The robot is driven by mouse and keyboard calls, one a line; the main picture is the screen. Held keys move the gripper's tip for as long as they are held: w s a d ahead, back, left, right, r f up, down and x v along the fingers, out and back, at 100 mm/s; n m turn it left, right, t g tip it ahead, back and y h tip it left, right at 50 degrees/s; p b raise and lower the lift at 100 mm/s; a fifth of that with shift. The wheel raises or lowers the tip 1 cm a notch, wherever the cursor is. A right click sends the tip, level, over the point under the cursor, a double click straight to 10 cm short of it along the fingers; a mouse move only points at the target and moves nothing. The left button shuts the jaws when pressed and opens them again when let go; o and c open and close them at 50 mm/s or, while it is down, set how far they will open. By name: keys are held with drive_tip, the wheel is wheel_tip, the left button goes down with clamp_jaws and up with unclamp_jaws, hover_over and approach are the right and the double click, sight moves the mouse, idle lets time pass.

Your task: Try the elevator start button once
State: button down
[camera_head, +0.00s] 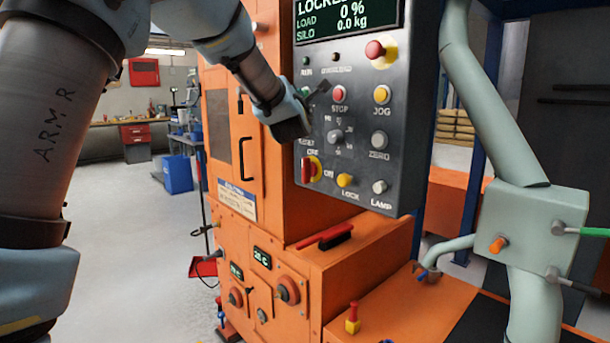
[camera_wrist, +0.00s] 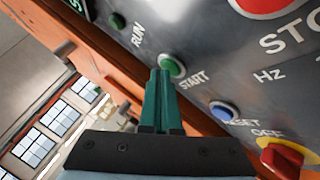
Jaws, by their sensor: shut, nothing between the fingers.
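The green start button (camera_wrist: 173,64), labelled START, sits on the grey control panel (camera_wrist: 215,55) in the wrist view. It also shows in the head view (camera_head: 305,90), small and partly covered by my gripper. My gripper (camera_wrist: 159,74) is shut and empty, its green fingertips overlapping the button's lower left edge in the wrist view. I cannot tell whether they touch it. In the head view my gripper (camera_head: 322,86) is in front of the panel's left side, just left of the red stop button (camera_head: 339,94).
A blue reset button (camera_wrist: 223,111) and a red switch (camera_wrist: 283,158) are near the start button. The dark RUN lamp (camera_wrist: 117,20) is above left. The display (camera_head: 350,18) reads LOAD 0 % and SILO 0.0 kg. A grey pipe (camera_head: 495,110) runs right of the panel.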

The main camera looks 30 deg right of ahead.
drive_tip(key=shift+s+a+f+b, duration=0.15)
drive_tip(key=shift+a+b, duration=0.1)
drive_tip(key=shift+b, duration=0.45)
drive_tip(key=shift+a, duration=0.1)
drive_tip(key=shift+a, duration=0.1)
drive_tip(key=shift+s+a+b, duration=0.2)
drive_tip(key=shift+a+b, duration=0.6)
drive_tip(key=shift+a, duration=0.15)
drive_tip(key=shift+s+a+b, duration=0.15)
drive_tip(key=shift+a+b, duration=0.65)
drive_tip(key=shift+a, duration=0.15)
drive_tip(key=shift+s+a+b, duration=0.2)
drive_tip(key=shift+a+b, duration=0.6)
drive_tip(key=shift+a, duration=0.15)
